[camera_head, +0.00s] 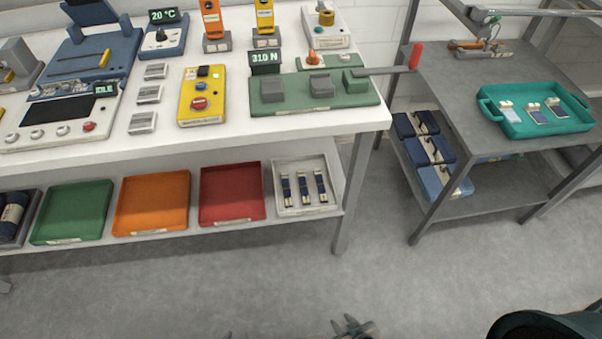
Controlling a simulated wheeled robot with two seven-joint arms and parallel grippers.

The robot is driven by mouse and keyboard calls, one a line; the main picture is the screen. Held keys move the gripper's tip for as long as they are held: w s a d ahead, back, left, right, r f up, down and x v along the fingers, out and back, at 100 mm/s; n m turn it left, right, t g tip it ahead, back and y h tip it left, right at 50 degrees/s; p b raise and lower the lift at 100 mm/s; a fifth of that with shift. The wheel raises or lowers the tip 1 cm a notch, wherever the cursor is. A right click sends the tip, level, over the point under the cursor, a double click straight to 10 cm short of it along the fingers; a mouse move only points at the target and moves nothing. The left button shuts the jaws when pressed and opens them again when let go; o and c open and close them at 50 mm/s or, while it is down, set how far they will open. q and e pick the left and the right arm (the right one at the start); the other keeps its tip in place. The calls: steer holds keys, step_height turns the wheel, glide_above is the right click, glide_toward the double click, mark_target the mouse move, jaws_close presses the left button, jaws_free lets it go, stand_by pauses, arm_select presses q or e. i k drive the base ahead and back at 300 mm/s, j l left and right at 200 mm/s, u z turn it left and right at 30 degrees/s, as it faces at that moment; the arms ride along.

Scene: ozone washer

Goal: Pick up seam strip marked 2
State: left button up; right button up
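Three narrow dark-blue strips with pale bands lie side by side in a white tray (333,208) on the bench's lower shelf: a left strip (286,189), a middle strip (304,189) and a right strip (321,187). Any numbers on them are too small to read, so I cannot tell which is marked 2. Small parts of what look like my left gripper (228,335) and my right gripper (352,327) show at the bottom edge, low and apart from the tray. Their fingers are mostly cut off, and whether they are open is unclear.
Red (232,194), orange (152,204) and green (72,213) trays stand left of the white tray. The white bench top (240,140) overhangs them. A bench leg (352,195) stands just right of the white tray. A grey cart holds a teal tray (536,116). The floor in front is clear.

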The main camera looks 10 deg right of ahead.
mark_target(301, 174)
steer(key=l+u, duration=0.2)
steer(key=l, duration=0.7)
steer(key=l+u, duration=0.15)
steer(key=l, duration=0.75)
steer(key=k, duration=0.05)
